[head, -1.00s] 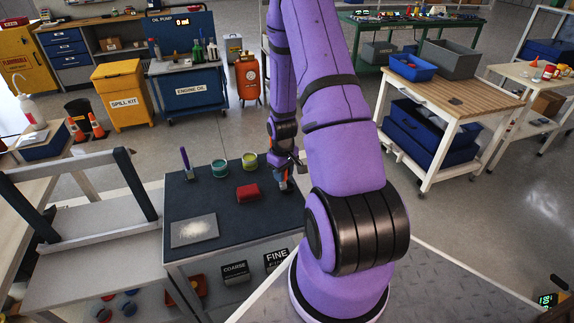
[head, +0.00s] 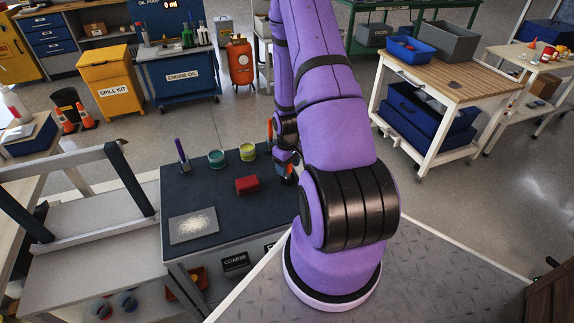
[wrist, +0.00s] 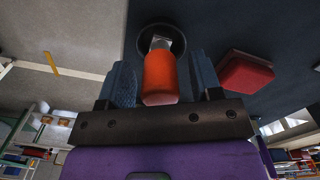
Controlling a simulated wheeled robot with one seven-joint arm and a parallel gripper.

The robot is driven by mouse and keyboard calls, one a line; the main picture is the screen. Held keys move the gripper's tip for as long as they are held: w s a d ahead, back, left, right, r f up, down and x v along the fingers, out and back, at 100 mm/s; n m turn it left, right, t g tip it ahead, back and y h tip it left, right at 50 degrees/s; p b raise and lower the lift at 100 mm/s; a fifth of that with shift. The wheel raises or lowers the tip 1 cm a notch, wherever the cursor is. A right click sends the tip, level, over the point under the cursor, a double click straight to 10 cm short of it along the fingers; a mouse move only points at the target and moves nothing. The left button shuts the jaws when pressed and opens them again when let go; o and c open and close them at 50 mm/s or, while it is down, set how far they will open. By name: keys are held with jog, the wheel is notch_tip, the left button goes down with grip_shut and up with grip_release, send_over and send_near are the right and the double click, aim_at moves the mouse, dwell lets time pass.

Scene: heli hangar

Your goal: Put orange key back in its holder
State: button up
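The orange key (wrist: 160,78) shows in the wrist view as an orange handle with a short grey metal part at its far end. That end lies within the outline of a round black holder (wrist: 147,36); how deep it sits cannot be told. My gripper (wrist: 162,75) has its two blue fingers on either side of the handle, with narrow gaps visible between fingers and handle. In the head view my gripper (head: 286,165) is low over the right side of the dark-topped table (head: 225,220), where orange shows at its tip.
A red block (head: 247,185) lies near my gripper. A teal can (head: 217,159), a yellow-green can (head: 247,152) and an upright purple-handled tool (head: 181,151) stand behind it. A grey plate with pale grains (head: 194,225) is at the front left. An orange upright thing (head: 270,129) shows beside my arm.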

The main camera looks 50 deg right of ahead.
jog(key=shift+r, duration=0.15)
notch_tip(320, 180, up, 11)
jog(key=shift+r, duration=0.2)
jog(key=w+a+r+t, duration=0.1)
jog(key=a+r, duration=0.4)
jog(key=r, duration=0.3)
jog(key=a+r+t+h, duration=0.1)
jog(key=a+r, duration=0.4)
jog(key=r, duration=0.3)
jog(key=w+a+r+t, duration=0.1)
jog(key=a+r, duration=0.3)
jog(key=r, duration=0.4)
jog(key=s+a+r+t+y, duration=0.1)
jog(key=s+a+r+t, duration=0.1)
jog(key=s+a+r, duration=1)
jog(key=shift+s+a+n, duration=0.3)
jog(key=shift+s+n, duration=0.1)
jog(key=shift+s, duration=0.3)
jog(key=shift+r, duration=0.1)
jog(key=shift+c, duration=0.2)
